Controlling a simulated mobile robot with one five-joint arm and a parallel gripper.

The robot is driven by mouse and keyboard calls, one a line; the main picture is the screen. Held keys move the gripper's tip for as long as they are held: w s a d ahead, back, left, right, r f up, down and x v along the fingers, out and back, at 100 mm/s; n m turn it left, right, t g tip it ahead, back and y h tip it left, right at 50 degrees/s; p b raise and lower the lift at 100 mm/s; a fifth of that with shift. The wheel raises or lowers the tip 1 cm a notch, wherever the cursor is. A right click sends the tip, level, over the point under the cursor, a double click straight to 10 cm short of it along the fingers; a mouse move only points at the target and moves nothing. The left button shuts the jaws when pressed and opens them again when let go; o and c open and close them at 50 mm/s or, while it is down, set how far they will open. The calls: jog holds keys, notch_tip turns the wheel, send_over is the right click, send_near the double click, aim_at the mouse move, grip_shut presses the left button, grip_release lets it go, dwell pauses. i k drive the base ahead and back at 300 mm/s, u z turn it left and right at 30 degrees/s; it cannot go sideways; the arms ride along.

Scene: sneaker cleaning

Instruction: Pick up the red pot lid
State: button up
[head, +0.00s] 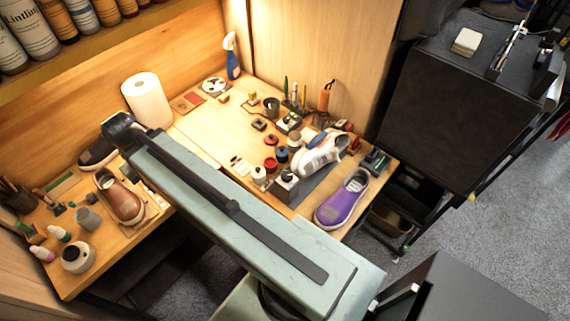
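A small round red pot or lid (270,163) is on the wooden workbench, right of centre, among other small pots. A second, darker red round piece (271,141) lies a little behind it. At this size I cannot tell which of them is the red pot lid, or whether either sits on a pot. My arm crosses the picture from the lower right to the upper left, in front of the bench. Its fingers do not show, so I cannot see what my gripper holds.
A white sneaker (320,152) and a purple shoe (343,200) stand right of the small pots. White pots (258,175) are close by. A brown shoe (121,197) and a paper roll (147,100) are at left. Bare wood (213,122) shows behind my arm.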

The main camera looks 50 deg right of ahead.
aim_at(271, 138)
jog(key=z, duration=2.25)
jog(key=k, duration=0.9)
jog(key=u, duration=0.65)
jog(key=i, duration=1)
jog(key=z, duration=0.05)
